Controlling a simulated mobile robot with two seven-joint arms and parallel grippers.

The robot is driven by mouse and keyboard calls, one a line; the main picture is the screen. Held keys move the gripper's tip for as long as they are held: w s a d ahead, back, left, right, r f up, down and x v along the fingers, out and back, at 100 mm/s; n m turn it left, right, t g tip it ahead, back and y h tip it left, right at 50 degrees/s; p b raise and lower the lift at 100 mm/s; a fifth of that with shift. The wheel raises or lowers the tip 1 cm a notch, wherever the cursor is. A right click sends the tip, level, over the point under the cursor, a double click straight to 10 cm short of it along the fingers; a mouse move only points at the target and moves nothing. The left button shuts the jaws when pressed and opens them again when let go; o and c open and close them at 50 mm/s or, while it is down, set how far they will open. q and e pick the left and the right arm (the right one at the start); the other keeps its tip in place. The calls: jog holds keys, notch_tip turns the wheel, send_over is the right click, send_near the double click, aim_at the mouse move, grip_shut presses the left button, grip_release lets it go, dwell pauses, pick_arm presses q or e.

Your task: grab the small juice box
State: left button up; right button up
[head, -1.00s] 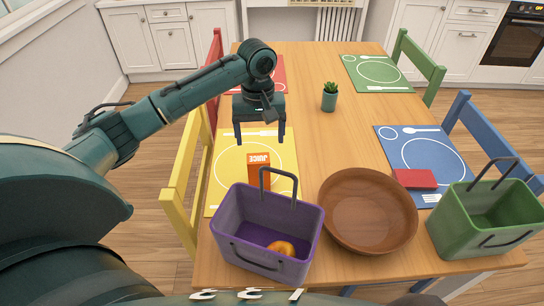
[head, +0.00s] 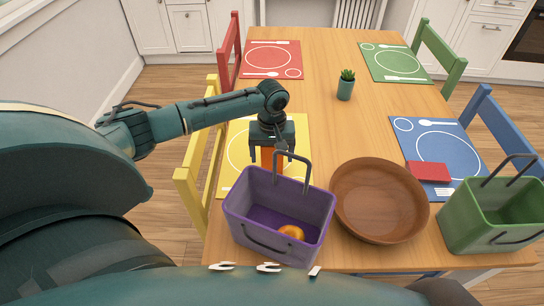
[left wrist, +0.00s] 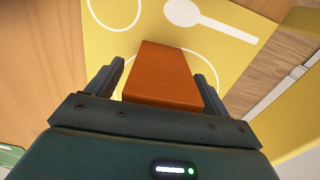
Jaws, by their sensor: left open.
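The small orange juice box (head: 268,158) stands on the yellow placemat (head: 236,163), just behind the purple basket. In the left wrist view the juice box (left wrist: 163,75) is between the two fingers, with a gap showing on its left side and little on its right. My left gripper (head: 270,160) is open and points down over the box, its fingers on either side of it. It also shows in the left wrist view (left wrist: 160,85). The lower part of the box is hidden by the basket in the head view. My right gripper is not in view.
A purple basket (head: 245,205) with an orange (head: 291,232) in it stands close in front of the box, its handle near my gripper. A wooden bowl (head: 380,200), a green basket (head: 490,222), a red block (head: 428,171) and a potted plant (head: 346,86) are to the right.

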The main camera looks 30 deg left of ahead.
pick_arm(q)
jog(key=shift+f, duration=0.25)
jog(key=shift+c, duration=0.6)
jog(key=shift+r, duration=0.1)
jog(key=c, duration=1.1)
